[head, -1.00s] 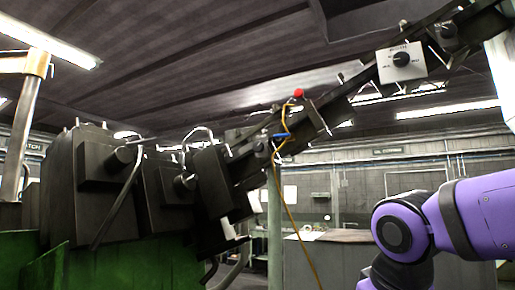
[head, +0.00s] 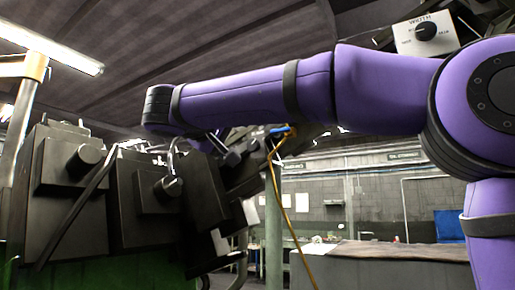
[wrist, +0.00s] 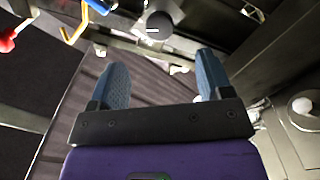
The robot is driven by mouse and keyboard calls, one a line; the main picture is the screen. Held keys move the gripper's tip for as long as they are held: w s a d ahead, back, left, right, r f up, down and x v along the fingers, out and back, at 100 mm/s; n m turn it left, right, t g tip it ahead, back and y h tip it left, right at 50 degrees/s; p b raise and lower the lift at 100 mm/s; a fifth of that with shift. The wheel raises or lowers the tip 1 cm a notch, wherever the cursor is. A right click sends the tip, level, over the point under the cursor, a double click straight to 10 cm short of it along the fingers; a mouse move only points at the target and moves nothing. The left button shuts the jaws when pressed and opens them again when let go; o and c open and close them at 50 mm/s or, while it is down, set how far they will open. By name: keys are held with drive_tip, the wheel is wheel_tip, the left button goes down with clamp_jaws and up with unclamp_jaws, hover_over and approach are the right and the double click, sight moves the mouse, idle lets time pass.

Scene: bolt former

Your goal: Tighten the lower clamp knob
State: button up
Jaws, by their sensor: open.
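My gripper (wrist: 162,80) is open and empty in the wrist view, its two blue-grey fingers wide apart. A dark round knob (wrist: 160,21) lies beyond the fingertips, near the top edge and roughly between them. It is apart from both fingers. In the head view, two black knobs stand on the machine's dark boxes: an upper left one (head: 85,156) and a lower right one (head: 168,187). I cannot tell which of these is the lower clamp knob. My purple arm reaches left across the head view, above the machine, and its gripper is hard to make out there.
A white panel with a width dial (head: 425,31) is at upper right. A yellow cable with a blue part (head: 280,131) hangs beside the sloping rail. In the wrist view, a red-ended lever (wrist: 8,42) and yellow rod (wrist: 74,35) are at upper left. Dark housing fills the right.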

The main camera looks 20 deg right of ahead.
sight(251, 144)
drive_tip(key=x, duration=0.8)
drive_tip(key=shift+d, duration=0.1)
drive_tip(key=shift+s+a+m, duration=0.15)
drive_tip(key=shift+a+m, duration=0.1)
drive_tip(key=shift+m, duration=0.95)
drive_tip(key=m, duration=0.4)
drive_tip(key=shift+d, duration=0.15)
drive_tip(key=m, duration=0.4)
drive_tip(key=shift+m, duration=0.3)
